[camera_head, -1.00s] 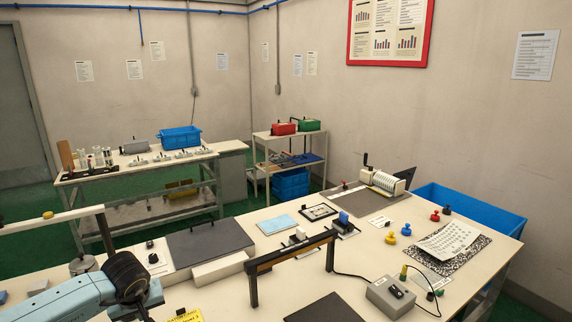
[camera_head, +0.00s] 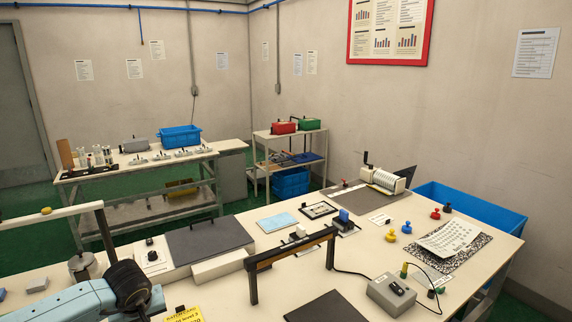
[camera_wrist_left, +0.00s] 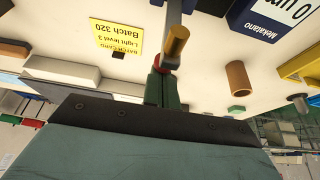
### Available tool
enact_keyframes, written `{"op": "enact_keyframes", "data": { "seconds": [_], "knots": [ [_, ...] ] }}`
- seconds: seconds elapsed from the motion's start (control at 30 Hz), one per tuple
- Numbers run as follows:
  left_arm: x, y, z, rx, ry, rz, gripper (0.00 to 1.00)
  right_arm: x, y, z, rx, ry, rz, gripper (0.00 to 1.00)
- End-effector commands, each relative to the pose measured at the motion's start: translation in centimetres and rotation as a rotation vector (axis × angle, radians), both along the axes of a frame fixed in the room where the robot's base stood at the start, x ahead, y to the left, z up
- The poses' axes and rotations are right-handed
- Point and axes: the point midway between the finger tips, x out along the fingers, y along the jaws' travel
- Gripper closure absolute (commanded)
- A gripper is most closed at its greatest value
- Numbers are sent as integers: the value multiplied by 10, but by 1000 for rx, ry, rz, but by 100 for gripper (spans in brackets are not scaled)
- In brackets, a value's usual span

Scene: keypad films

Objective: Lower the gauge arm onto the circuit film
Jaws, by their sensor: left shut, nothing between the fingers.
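A pale beam (camera_head: 50,218) with a yellow knob stands on a post at the left of the head view; I cannot tell whether it is the gauge arm. My left arm is low at the lower left, and its fingers are not clear there. In the left wrist view, my left gripper (camera_wrist_left: 161,80) is shut and empty, its dark green fingers close together. A grey bar with a brassy cylinder (camera_wrist_left: 177,42) shows just beyond the fingertips; contact is unclear. A printed sheet (camera_head: 448,238) lies on a speckled mat at the right; I cannot tell whether it is the circuit film.
A yellow card (camera_head: 186,315) lies beside my left arm. A dark slab (camera_head: 208,240), a black bridge frame (camera_head: 290,247) and a grey box (camera_head: 392,295) with a cable stand on the bench. A metal weight (camera_head: 82,265) stands near the post. Some bare bench shows between things.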

Motion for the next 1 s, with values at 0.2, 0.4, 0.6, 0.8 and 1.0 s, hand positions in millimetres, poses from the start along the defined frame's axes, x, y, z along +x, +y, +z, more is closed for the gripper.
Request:
{"op": "enact_keyframes", "data": {
  "seconds": [0.2, 0.4, 0.6, 0.8, 1.0],
  "knots": [
    [-7, -3, 0, 0, 2, -1, 100, 0, 0, 5, 0, 0, 0, 53],
    [-12, -7, -1, 0, 3, -1, 100, 0, 0, 8, 0, 0, 0, 53],
    [-17, -10, -1, 1, 4, -1, 100, 0, 0, 11, 0, 0, 0, 53],
    [-20, -12, -1, 0, 3, -1, 100, 0, 0, 13, 0, 0, 0, 53],
    [-19, -11, 14, 1, 2, -1, 100, 0, 0, 22, 0, 0, 0, 53]
  ]
}}
